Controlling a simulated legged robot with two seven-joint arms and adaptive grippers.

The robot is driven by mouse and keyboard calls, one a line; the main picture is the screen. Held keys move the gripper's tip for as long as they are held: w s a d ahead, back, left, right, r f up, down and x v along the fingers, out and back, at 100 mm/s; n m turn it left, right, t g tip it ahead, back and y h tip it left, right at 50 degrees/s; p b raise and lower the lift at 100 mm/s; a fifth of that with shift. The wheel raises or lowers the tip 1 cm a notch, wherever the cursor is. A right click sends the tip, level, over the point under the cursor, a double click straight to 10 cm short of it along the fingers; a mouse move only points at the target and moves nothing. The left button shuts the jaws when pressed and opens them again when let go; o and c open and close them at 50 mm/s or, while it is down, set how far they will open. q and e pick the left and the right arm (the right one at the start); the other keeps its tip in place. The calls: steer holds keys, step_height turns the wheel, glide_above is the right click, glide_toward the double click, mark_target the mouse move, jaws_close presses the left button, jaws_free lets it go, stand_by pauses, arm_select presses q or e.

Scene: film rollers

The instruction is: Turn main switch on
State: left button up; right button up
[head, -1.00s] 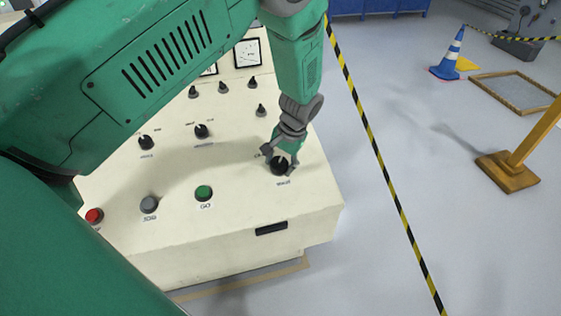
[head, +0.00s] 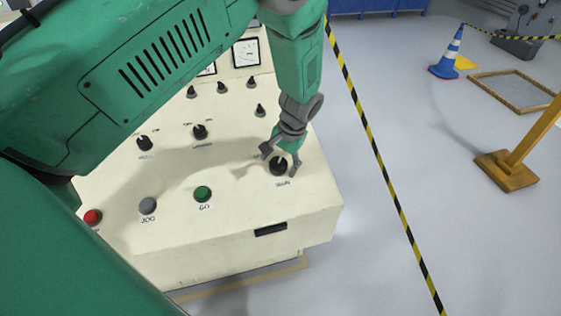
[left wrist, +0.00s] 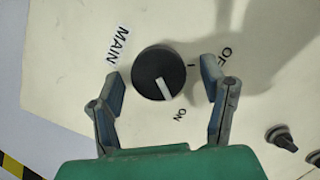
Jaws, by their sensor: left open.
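The main switch is a round black knob (head: 279,166) near the right edge of a cream control panel (head: 235,222). In the left wrist view the knob (left wrist: 158,74) carries a white pointer line that points down toward the ON label (left wrist: 180,114), away from the OFF label (left wrist: 225,57). The MAIN label (left wrist: 118,46) is beside it. My left gripper (head: 281,158) is open over the switch. Its two fingers (left wrist: 163,86) stand on either side of the knob with visible gaps, apart from it in the wrist view. My right gripper is not in view.
The panel also holds a green GO button (head: 203,194), a grey JOG button (head: 148,205), a red button (head: 93,216), several smaller black knobs and gauges (head: 246,52). Yellow-black tape (head: 379,158) runs along the floor right of the panel, with a yellow post base (head: 506,171) beyond.

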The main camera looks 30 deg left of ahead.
arm_select(q)
steer(key=v, duration=1.1)
steer(key=shift+w+d+r, duration=0.2)
steer(key=shift+r, duration=0.1)
